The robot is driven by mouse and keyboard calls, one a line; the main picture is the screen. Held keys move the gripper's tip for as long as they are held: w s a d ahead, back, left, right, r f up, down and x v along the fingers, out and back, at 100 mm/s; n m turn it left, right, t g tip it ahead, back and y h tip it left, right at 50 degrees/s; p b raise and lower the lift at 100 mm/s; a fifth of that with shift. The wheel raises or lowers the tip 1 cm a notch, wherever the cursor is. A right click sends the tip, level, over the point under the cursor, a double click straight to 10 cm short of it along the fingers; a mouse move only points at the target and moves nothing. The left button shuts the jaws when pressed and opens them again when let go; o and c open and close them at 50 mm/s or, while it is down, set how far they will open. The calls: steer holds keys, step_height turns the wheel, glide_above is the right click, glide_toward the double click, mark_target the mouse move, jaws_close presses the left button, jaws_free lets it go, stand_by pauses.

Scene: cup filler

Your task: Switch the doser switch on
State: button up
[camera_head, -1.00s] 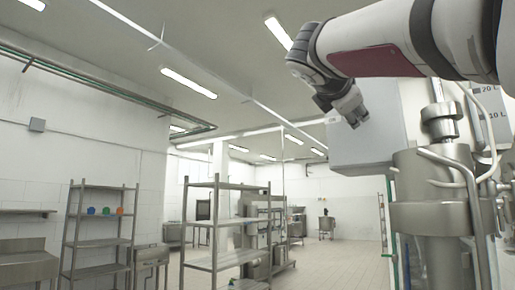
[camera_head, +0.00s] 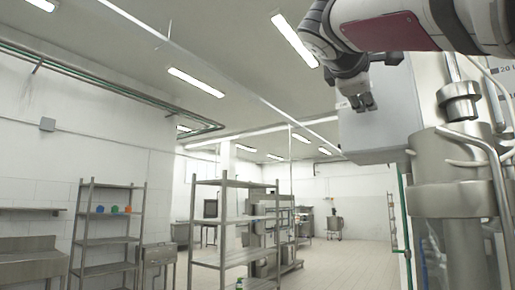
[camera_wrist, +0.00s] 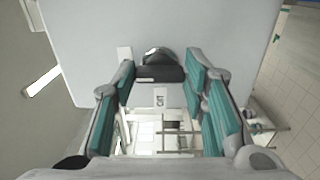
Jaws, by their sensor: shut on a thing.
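The doser switch is a dark knob with a rounded grey top (camera_wrist: 158,62), mounted on a pale grey box (camera_wrist: 215,35) in the wrist view. A small white label with a symbol (camera_wrist: 160,97) lies just below it. In the head view my gripper (camera_head: 361,103) points down in front of the grey box (camera_head: 385,125). The switch does not show there. I cannot tell which setting the switch is at.
A steel cylindrical machine (camera_head: 455,175) with pipes stands close at the right, beside the box. A steel shelf rack (camera_head: 222,222) stands in the middle, and another rack (camera_head: 110,225) with small coloured items stands at the left wall. Tiled floor is open beyond.

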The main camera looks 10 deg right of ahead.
steer(key=shift+f, duration=0.1)
steer(key=o, duration=1.2)
steer(key=shift+c, duration=0.2)
steer(key=v, duration=1.2)
